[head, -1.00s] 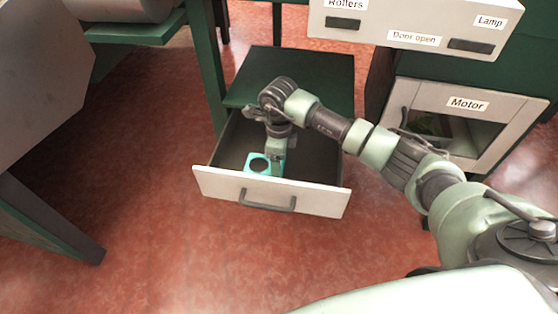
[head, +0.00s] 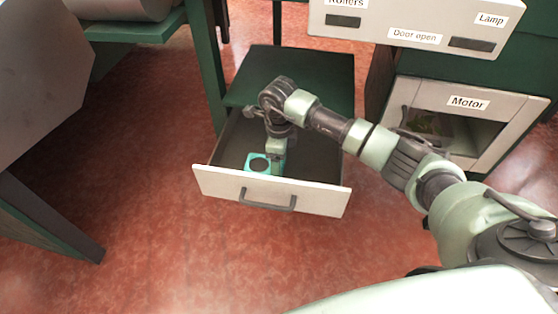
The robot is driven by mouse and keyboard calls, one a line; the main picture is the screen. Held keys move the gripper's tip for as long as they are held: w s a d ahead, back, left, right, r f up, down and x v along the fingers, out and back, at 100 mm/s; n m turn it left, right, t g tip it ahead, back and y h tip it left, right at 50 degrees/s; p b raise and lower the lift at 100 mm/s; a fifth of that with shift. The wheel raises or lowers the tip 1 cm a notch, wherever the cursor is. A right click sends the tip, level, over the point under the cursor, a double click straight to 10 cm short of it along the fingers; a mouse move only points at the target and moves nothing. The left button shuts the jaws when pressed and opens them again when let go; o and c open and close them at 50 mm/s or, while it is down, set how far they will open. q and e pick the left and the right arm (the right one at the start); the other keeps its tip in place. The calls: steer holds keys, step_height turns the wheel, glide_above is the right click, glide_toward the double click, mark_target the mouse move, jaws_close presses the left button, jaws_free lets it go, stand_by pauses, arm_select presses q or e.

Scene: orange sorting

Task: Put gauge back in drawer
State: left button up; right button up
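The gauge (head: 249,163) is a small teal piece with a round dark hole. In the head view it is inside the open drawer (head: 225,184), close behind the white front panel, which partly hides its near edge. My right gripper (head: 276,166) points down into the drawer at the right side of the gauge. Its fingers overlap the gauge there. They are too small and too hidden to show whether they grip it, or whether the gauge rests on the drawer floor. My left gripper is not in view.
The drawer is pulled out below a dark green cabinet top (head: 310,65). To the right are a panel labelled "Motor" (head: 467,104) and an overhanging control panel (head: 415,20). A green table leg (head: 208,75) stands close left. The red floor (head: 150,230) in front is clear.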

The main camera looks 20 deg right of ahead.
steer(key=shift+f, duration=0.4)
steer(key=o, duration=1.4)
steer(key=shift+o, duration=0.6)
